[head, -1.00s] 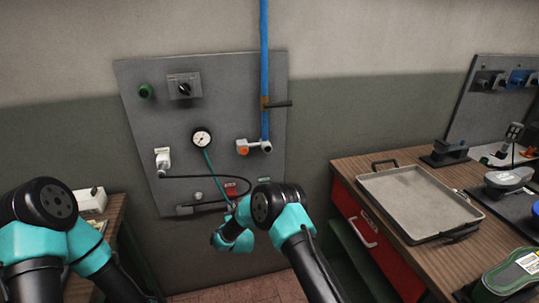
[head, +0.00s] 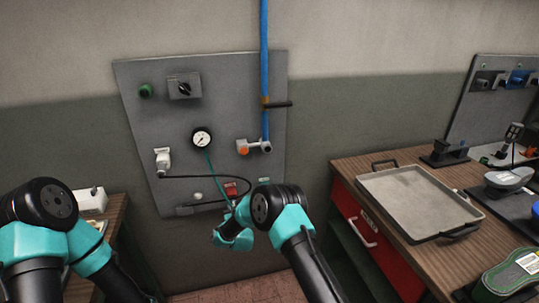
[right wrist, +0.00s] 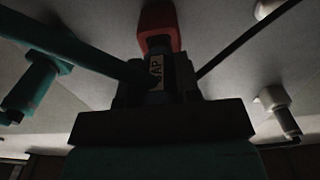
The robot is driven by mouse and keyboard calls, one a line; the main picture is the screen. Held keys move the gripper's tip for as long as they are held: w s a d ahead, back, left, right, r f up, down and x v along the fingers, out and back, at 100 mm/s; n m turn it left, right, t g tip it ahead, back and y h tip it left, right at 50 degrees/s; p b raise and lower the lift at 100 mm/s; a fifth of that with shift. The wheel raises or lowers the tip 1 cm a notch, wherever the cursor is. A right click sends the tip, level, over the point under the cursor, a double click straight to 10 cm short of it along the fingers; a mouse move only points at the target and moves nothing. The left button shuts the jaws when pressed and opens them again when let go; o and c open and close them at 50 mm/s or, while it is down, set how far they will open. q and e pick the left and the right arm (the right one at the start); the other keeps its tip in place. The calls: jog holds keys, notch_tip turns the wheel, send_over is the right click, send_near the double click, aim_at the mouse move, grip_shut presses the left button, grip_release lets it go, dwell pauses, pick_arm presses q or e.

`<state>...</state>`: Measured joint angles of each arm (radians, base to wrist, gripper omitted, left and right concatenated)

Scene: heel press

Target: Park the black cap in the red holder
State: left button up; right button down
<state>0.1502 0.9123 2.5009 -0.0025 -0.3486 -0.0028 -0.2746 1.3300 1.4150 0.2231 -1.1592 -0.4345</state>
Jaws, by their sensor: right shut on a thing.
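The red holder (head: 231,189) is on the lower part of the grey wall panel. It also shows in the right wrist view (right wrist: 160,27), directly ahead of my right gripper. My right gripper (right wrist: 157,88) is shut on the black cap (right wrist: 156,72), which has a pale label with letters like "AP". The cap points at the holder and lies in line with it. I cannot tell whether they touch. In the head view my right arm partly covers the gripper, and the cap is not clear there. My left arm is at the left edge; its gripper is out of view.
The panel (head: 220,90) carries a gauge (head: 201,138), a green knob (head: 145,90), a switch (head: 184,88), a white fitting (head: 163,158) and an orange-ended valve (head: 254,147). A teal hose and black cable run close to my right gripper. A bench with a tray (head: 415,195) stands right.

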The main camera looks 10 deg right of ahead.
jog(key=shift+w+a, duration=0.1)
jog(key=shift+w, duration=0.85)
dwell(0.3)
jog(key=c, duration=0.8)
grip_release()
jog(key=shift+o, duration=0.2)
jog(key=shift+s, duration=0.1)
jog(key=s+d, duration=0.1)
jog(key=s, duration=1.6)
jog(key=shift+d, duration=0.2)
jog(key=shift+s+f, duration=0.1)
